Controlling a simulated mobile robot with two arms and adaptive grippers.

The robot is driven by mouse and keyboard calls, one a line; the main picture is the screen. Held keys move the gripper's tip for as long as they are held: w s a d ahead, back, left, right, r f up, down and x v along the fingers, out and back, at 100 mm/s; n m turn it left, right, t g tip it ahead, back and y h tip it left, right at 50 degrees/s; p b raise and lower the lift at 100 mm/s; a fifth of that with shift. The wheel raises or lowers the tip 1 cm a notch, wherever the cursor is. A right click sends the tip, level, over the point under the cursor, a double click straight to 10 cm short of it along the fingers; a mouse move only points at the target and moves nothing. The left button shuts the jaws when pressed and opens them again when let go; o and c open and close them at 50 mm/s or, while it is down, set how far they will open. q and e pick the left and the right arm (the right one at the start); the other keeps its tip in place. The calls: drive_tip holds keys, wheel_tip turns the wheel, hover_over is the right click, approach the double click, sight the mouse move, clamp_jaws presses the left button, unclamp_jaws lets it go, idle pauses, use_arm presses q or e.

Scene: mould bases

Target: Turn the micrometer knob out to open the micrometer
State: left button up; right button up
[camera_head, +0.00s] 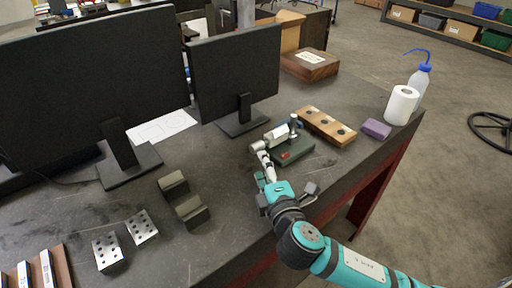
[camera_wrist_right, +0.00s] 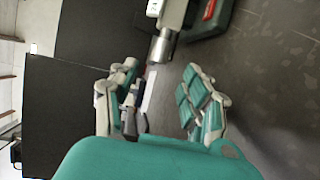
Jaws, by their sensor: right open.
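The micrometer (camera_head: 277,136) is a pale instrument held in a stand with a dark green base (camera_head: 297,152), which has a red mark. Its metallic knob (camera_wrist_right: 163,46) shows in the right wrist view, just beyond the fingertips and roughly in line with the gap between them. My right gripper (camera_head: 263,166) is left of the green base and close to the knob end. In the right wrist view the right gripper (camera_wrist_right: 160,72) is open, with nothing between its fingers. Contact with the knob cannot be made out. My left gripper is not in view.
A wooden block with dark round spots (camera_head: 326,126) lies right of the stand. A monitor (camera_head: 236,70) stands behind it. Dark V-shaped blocks (camera_head: 190,211) and perforated plates (camera_head: 107,250) lie to the left. A purple block (camera_head: 376,129) and paper roll (camera_head: 401,105) are at the right.

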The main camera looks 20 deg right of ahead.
sight(256, 152)
drive_tip(key=w, duration=0.6)
drive_tip(key=shift+w+d+f+p, duration=0.1)
drive_tip(key=shift+d+f+p, duration=0.05)
drive_tip(key=shift+f+p, duration=0.2)
drive_tip(key=shift+w, duration=0.65)
drive_tip(key=shift+c, duration=0.3)
drive_tip(key=shift+f, duration=0.1)
clamp_jaws()
drive_tip(key=t+b, duration=0.1)
drive_tip(key=b, duration=0.4)
drive_tip(key=shift+f+m, duration=0.3)
drive_tip(key=shift+f, duration=0.1)
drive_tip(key=shift+r+t+b, duration=0.2)
drive_tip(key=shift+t+b, duration=0.2)
drive_tip(key=shift+b, duration=0.05)
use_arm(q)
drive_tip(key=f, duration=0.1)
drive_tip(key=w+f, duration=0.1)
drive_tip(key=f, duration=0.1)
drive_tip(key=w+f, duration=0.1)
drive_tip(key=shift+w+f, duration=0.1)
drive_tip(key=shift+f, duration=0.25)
use_arm(e)
drive_tip(key=shift+r, duration=0.15)
